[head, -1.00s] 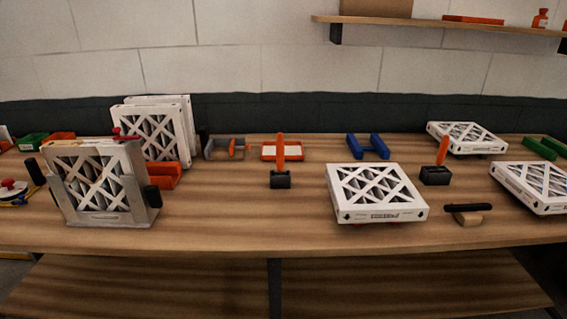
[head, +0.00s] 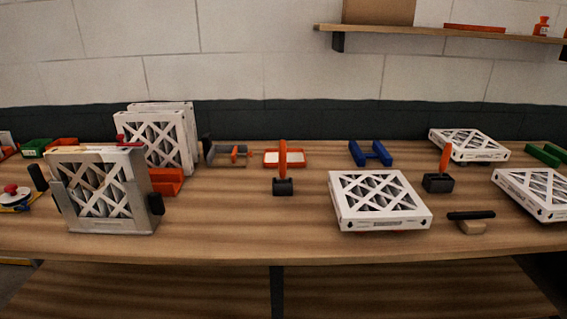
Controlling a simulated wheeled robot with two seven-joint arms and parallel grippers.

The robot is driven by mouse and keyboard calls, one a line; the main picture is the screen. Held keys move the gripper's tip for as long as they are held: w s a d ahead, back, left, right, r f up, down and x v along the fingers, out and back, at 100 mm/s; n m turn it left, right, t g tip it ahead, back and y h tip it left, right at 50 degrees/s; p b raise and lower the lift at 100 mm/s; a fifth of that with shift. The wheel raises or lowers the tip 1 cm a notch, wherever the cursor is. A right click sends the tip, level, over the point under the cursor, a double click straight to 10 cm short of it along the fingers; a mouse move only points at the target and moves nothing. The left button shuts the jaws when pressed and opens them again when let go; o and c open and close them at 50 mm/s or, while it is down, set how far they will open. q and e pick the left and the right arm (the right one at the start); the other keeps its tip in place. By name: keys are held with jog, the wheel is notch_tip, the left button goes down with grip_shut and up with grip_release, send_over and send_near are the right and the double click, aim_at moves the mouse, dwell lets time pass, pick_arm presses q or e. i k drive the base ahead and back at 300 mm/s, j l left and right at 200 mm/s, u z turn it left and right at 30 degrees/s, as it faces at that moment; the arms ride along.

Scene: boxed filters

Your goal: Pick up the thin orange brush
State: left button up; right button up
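Two orange-handled, brush-like things stand on the wooden bench in the head view. One has an upright orange handle (head: 283,157) over a dark block (head: 283,187), near the middle. The other has a slightly tilted orange handle (head: 445,159) over a dark block (head: 437,183), right of the middle filter. I cannot tell for certain which is the thin orange brush, and any bristles are hidden or too small to make out. Neither of my grippers is in view.
White boxed filters lie at the middle (head: 380,202), back right (head: 469,144) and right edge (head: 538,193). A grey holder with a filter (head: 103,222) stands left. A black-topped wooden brush (head: 472,227) lies at front right. The centre front of the bench (head: 250,235) is clear.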

aim_at(282, 178)
jog(key=i+l, duration=0.2)
jog(key=l, duration=0.2)
jog(key=i+l, duration=0.2)
jog(key=l, duration=0.15)
jog(key=i+l+u, duration=0.1)
jog(key=l, duration=0.3)
jog(key=i, duration=0.1)
